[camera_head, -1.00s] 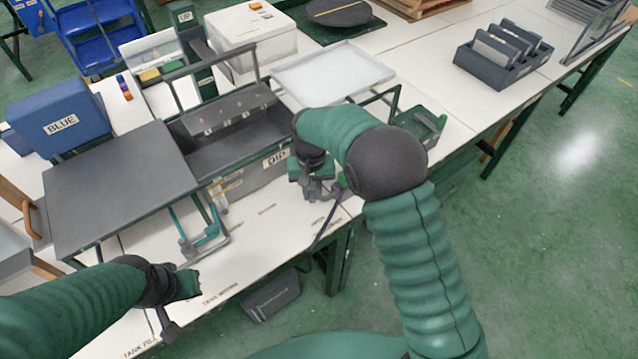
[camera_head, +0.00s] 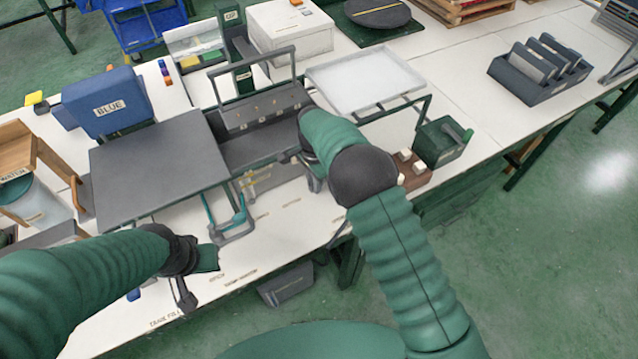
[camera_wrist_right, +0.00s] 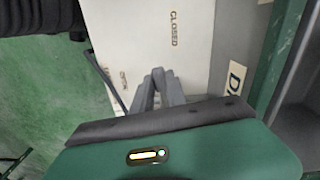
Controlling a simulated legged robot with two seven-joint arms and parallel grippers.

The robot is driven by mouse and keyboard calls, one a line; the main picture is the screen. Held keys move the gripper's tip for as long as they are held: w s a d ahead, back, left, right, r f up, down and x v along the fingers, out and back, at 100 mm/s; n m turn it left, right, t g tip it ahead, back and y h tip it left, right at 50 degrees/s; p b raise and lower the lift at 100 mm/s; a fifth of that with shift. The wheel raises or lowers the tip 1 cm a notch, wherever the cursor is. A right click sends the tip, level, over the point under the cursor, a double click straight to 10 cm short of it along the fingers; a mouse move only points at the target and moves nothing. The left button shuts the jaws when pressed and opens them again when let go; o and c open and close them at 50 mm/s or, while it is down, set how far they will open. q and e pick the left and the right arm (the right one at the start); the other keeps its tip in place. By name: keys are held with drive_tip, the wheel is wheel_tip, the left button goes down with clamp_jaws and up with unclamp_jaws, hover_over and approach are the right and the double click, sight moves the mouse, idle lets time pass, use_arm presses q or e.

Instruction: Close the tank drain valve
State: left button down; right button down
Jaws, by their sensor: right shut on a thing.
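The grey dip tank (camera_head: 262,152) stands on the white table in the head view, with its front partly behind my right arm. My right gripper (camera_head: 314,180) is at the tank's front right corner, partly hidden by its own wrist. In the right wrist view its fingers (camera_wrist_right: 158,84) are close together, low beside the tank's front, between the printed words CLOSED and OPEN. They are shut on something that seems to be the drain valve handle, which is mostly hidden. My left gripper (camera_head: 186,292) hangs above the table's front edge; its finger gap is unclear.
A dark flat panel (camera_head: 160,165) and a teal-and-grey handled frame (camera_head: 232,222) are left of the tank. A green box (camera_head: 443,142) and a brown block with white pieces (camera_head: 414,172) are to the right.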

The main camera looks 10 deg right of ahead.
drive_tip(key=shift+w+a+m, duration=0.3)
drive_tip(key=shift+w+m, duration=0.25)
drive_tip(key=shift+m, duration=0.25)
drive_tip(key=c, duration=1.3)
unclamp_jaws()
drive_tip(key=shift+w, duration=0.1)
drive_tip(key=shift+r, duration=0.1)
wheel_tip(320, 180, up, 17)
drive_tip(key=shift+f, duration=0.2)
